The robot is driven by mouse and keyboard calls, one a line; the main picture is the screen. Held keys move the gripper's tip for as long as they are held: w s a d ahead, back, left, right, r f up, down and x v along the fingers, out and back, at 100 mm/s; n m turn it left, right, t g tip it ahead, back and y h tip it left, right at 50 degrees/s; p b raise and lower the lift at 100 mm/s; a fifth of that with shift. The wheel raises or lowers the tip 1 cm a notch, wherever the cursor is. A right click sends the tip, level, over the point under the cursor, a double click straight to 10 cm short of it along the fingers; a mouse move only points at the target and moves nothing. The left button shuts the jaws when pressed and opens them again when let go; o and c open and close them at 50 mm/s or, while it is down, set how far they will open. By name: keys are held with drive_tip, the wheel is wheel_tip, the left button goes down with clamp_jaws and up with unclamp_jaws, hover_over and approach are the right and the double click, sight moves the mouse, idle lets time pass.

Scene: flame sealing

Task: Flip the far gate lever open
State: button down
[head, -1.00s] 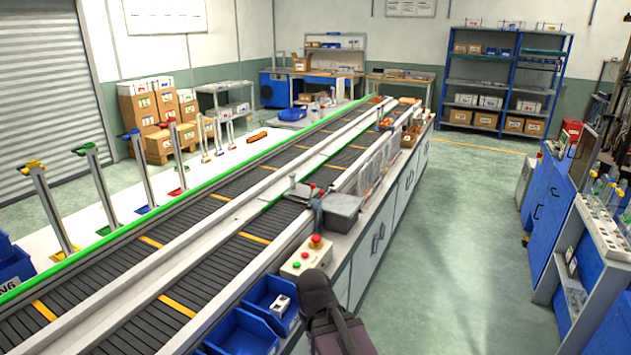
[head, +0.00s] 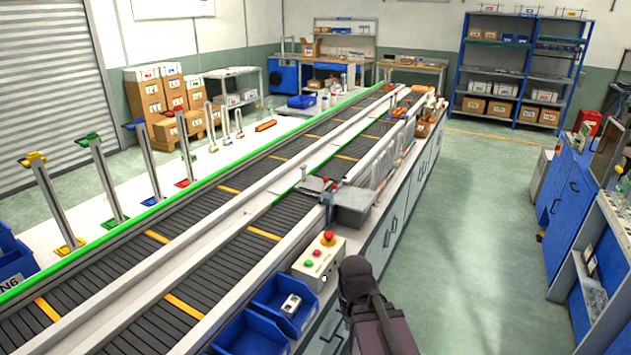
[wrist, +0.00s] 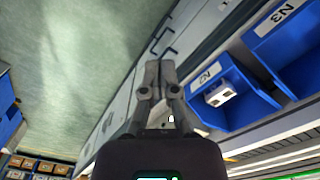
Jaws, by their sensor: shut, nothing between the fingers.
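A gate mechanism with a small red-topped lever (head: 326,184) stands on the near conveyor lane, beside a grey box (head: 352,203), in the head view. I cannot tell from here which way the lever is set. Farther down the line there are small orange parts (head: 418,90), but no second lever can be made out. My gripper shows in the wrist view (wrist: 157,68), shut and empty, hanging beside the conveyor bench, away from the lever. In the head view only my dark arm shows at the bottom; the fingertips are not distinct.
A control box with a red button (head: 328,238) and blue bins (head: 285,302) sit along the bench's near edge. The bins also show in the wrist view (wrist: 230,95). Posts with coloured tops (head: 88,140) stand across the belts. The green aisle floor (head: 450,230) is clear.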

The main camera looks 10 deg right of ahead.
drive_tip(key=w+d+r+n+t+h+b, duration=0.1)
drive_tip(key=w+d+t+h+b, duration=0.2)
drive_tip(key=w, duration=1.1)
drive_tip(key=w+r+n+t+h+b, duration=0.15)
drive_tip(key=w+h, duration=0.35)
drive_tip(key=w, duration=1)
drive_tip(key=w+a+r+n+t+h+b, duration=0.1)
drive_tip(key=w+a+r+t, duration=0.2)
drive_tip(key=w, duration=0.5)
drive_tip(key=w+a+r+n+t+h, duration=0.1)
drive_tip(key=w+a+r+n+t, duration=0.1)
drive_tip(key=w+a, duration=0.3)
drive_tip(key=w+a+r+n+t+h+b, duration=0.1)
drive_tip(key=w+a+r+n+t, duration=0.1)
drive_tip(key=w, duration=0.9)
drive_tip(key=a+r+t, duration=0.1)
drive_tip(key=a+t, duration=0.1)
drive_tip(key=a, duration=0.1)
drive_tip(key=shift+w+r+b, duration=0.3)
drive_tip(key=shift+w+b, duration=0.05)
drive_tip(key=shift+w, duration=0.1)
drive_tip(key=w+d, duration=0.6)
drive_tip(key=d, duration=0.3)
drive_tip(key=shift+d+f+b, duration=0.4)
drive_tip(key=shift+f+b, duration=0.05)
